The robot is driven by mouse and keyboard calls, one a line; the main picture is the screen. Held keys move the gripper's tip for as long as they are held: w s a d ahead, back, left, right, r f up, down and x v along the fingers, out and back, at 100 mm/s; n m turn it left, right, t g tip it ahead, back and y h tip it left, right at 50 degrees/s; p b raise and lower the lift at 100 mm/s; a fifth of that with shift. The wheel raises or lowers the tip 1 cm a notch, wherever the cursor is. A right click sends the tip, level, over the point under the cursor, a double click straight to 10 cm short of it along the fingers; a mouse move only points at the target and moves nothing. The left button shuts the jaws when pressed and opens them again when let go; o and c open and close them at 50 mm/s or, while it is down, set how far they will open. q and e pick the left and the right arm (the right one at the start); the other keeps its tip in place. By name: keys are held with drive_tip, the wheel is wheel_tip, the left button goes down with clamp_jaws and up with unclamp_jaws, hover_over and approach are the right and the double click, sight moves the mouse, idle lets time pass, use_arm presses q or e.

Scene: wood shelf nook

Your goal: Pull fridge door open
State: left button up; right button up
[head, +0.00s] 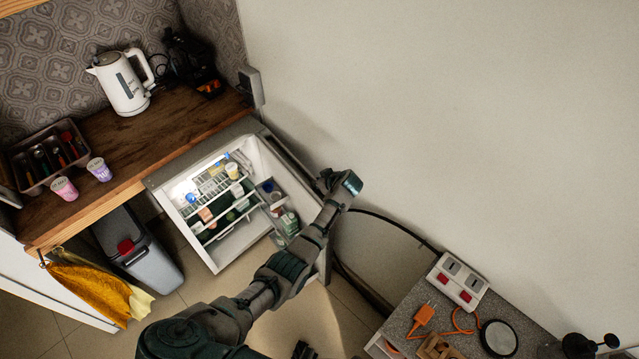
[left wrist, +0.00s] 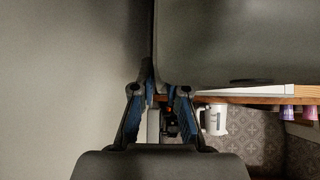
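The small fridge (head: 221,256) stands under the wooden counter in the head view, and its lit inside shows. Its door stands wide open, swung toward the right, with bottles and jars in the door racks (head: 283,222). My left arm reaches across in front of the door and hides part of it. My left gripper (head: 345,184) is by the door's upper edge. In the left wrist view the left gripper (left wrist: 160,98) has its blue-padded fingers apart; I cannot tell whether they touch the door. My right gripper does not clearly show.
A white kettle (head: 124,84), cups and a cutlery tray (head: 46,156) stand on the counter (head: 140,142). A grey bin (head: 140,252) is left of the fridge. A side table (head: 420,318) with a power strip (head: 457,282) stands at lower right, near the open door.

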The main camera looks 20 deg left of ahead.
use_arm(q)
drive_tip(key=o, duration=0.3)
drive_tip(key=shift+r, duration=0.2)
drive_tip(key=shift+s+f, duration=0.1)
drive_tip(key=v, duration=1.2)
drive_tip(key=shift+f, duration=0.1)
